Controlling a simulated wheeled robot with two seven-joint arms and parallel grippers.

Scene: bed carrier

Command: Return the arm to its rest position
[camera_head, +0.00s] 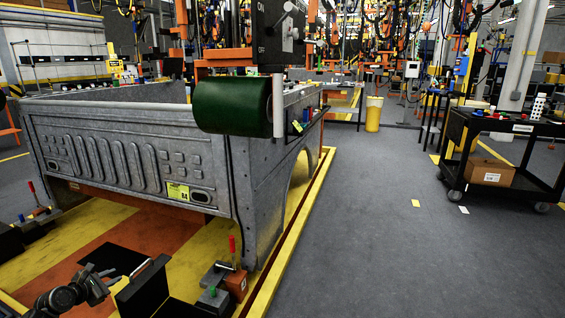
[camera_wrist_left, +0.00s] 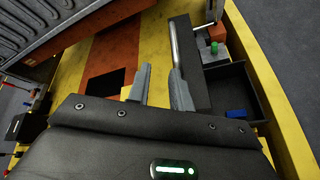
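My left arm comes in at the bottom left of the head view, and its dark gripper (camera_head: 108,279) is low over the striped platform. The gripper's two grey fingers (camera_wrist_left: 161,72) show in the left wrist view, spread apart with nothing held between them. Their tips are close to a metal handle bar (camera_wrist_left: 175,45) on a black box (camera_wrist_left: 190,62); I cannot tell whether they touch it. In the head view the black box (camera_head: 145,291) stands just right of the gripper. My right gripper is not in view.
A grey truck bed (camera_head: 130,160) stands on a yellow and orange platform (camera_head: 85,240). A dark green roller shape (camera_head: 232,107) is in front of it. A red-handled clamp (camera_head: 233,270) is right of the box. Open floor and a black cart (camera_head: 505,170) lie further right.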

